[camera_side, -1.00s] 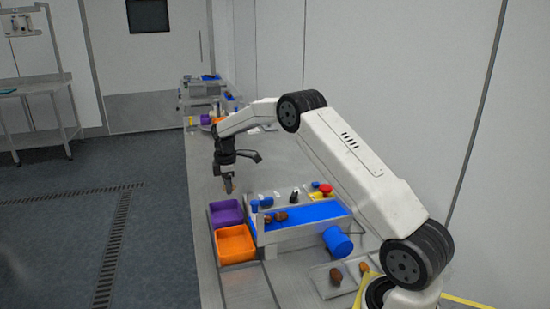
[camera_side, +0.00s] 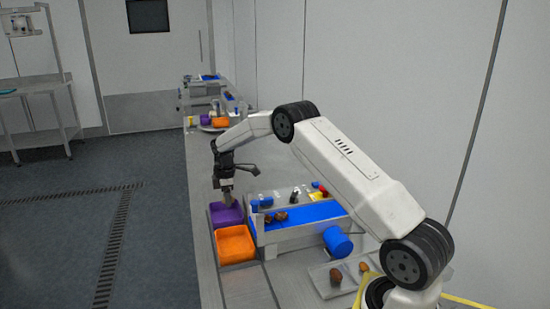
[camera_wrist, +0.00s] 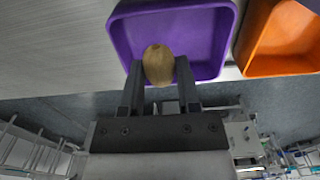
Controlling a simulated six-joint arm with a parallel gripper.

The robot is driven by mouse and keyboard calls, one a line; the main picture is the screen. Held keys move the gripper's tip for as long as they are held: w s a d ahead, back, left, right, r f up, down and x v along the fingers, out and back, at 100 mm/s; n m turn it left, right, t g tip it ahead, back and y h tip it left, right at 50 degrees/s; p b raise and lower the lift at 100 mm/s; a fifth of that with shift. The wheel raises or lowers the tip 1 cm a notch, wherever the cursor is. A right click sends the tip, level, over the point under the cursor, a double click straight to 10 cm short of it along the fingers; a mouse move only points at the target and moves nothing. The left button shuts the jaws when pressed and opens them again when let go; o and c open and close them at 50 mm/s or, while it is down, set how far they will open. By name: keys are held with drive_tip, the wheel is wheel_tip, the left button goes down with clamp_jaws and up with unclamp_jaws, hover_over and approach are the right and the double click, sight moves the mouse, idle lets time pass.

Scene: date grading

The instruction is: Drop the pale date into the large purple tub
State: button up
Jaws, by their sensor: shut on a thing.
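The pale date (camera_wrist: 158,65) is brownish-tan and sits between the two fingertips of my gripper (camera_wrist: 159,75) in the wrist view. My gripper is shut on it. The large purple tub (camera_wrist: 206,40) lies behind and below the date in that view. In the side view my gripper (camera_side: 228,200) is over the purple tub (camera_side: 226,216), with its fingertips near the tub's far part. The date cannot be made out clearly in the side view.
An orange tub (camera_side: 235,244) stands right beside the purple one. A blue conveyor (camera_side: 308,215) carrying brown dates (camera_side: 281,216) lies to the right of the tubs. A tray (camera_side: 322,278) with brown dates is at the front. The bench beyond the purple tub is clear.

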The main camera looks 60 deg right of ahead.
drive_tip(key=shift+f, duration=0.95)
drive_tip(key=o, duration=0.9)
drive_tip(key=shift+o, duration=0.2)
drive_tip(key=shift+r, duration=0.15)
drive_tip(key=shift+r, duration=3.8)
drive_tip(key=shift+a, duration=0.1)
